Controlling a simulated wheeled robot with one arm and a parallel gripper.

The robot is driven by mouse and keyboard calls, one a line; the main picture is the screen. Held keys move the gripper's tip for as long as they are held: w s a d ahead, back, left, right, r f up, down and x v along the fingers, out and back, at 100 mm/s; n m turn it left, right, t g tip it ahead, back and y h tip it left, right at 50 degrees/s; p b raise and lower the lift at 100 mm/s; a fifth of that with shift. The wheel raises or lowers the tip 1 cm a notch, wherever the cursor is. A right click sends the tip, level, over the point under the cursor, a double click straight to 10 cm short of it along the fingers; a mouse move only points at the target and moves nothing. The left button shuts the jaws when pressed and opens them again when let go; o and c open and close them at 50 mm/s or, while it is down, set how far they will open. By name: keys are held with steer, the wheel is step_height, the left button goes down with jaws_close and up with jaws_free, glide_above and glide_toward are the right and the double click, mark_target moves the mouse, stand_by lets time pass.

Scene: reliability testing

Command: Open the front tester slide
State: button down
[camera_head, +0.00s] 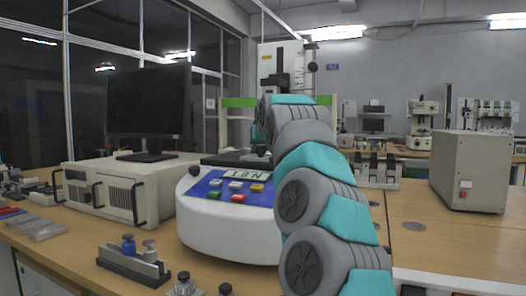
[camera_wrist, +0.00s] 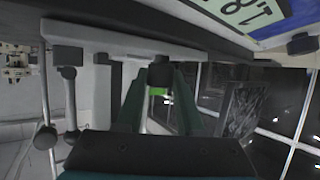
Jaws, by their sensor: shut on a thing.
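The tester has a round white base (camera_head: 228,231) with a blue button panel and a small display, left of my arm in the head view. Its upright column (camera_head: 295,60) rises behind my arm. In the wrist view, my gripper (camera_wrist: 158,78) has its two dark green fingers on either side of a black knob (camera_wrist: 160,70) with a bright green band below it. The fingers appear closed on this knob, which sits against a pale horizontal part of the tester (camera_wrist: 110,38). In the head view my arm hides the gripper and the front slide.
A black monitor (camera_head: 150,101) stands on a beige case (camera_head: 128,190) at the left. Small metal fixtures (camera_head: 135,262) lie on the table's front. A grey box (camera_head: 472,170) stands at the right. Some bare tabletop (camera_head: 425,205) shows between my arm and that box.

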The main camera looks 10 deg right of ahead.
steer(key=s+a+b, duration=0.1)
steer(key=s, duration=0.1)
steer(key=s+a+b, duration=0.1)
steer(key=s, duration=0.1)
steer(key=s+a+b, duration=0.1)
steer(key=a+b, duration=0.1)
steer(key=shift+s+f, duration=0.15)
steer(key=shift+s, duration=0.25)
steer(key=shift+s+a, duration=0.3)
steer(key=shift+s, duration=0.2)
steer(key=c, duration=0.5)
jaws_free()
steer(key=shift+v, duration=3.9)
steer(key=shift+r, duration=0.25)
